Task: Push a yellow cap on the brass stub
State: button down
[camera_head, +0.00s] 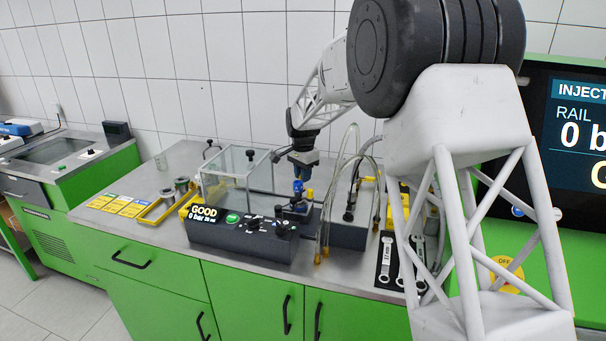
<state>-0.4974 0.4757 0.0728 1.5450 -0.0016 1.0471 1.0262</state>
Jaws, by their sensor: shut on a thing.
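My gripper (299,178) points down over the pump testbench, behind the black control box. It is shut on a small part that is too small to identify here. A bright blue piece (298,186) shows at the fingertips. A small yellow piece (309,194), possibly a yellow cap, shows just right of them. I cannot make out the brass stub among the dark fittings below the gripper. I cannot tell whether anything touches it.
The black control box (235,238) with a "GOOD" display stands in front. A clear box (228,170) stands left of the gripper, clear hoses (345,160) right. A yellow tray (153,213) with metal cups lies left. Wrenches (386,258) lie front right.

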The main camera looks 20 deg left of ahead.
jog(key=shift+f, duration=1.2)
dwell(1.4)
jog(key=c, duration=1)
grip_release()
jog(key=shift+o, duration=0.2)
jog(key=shift+r, duration=0.15)
jog(key=shift+r, duration=3.35)
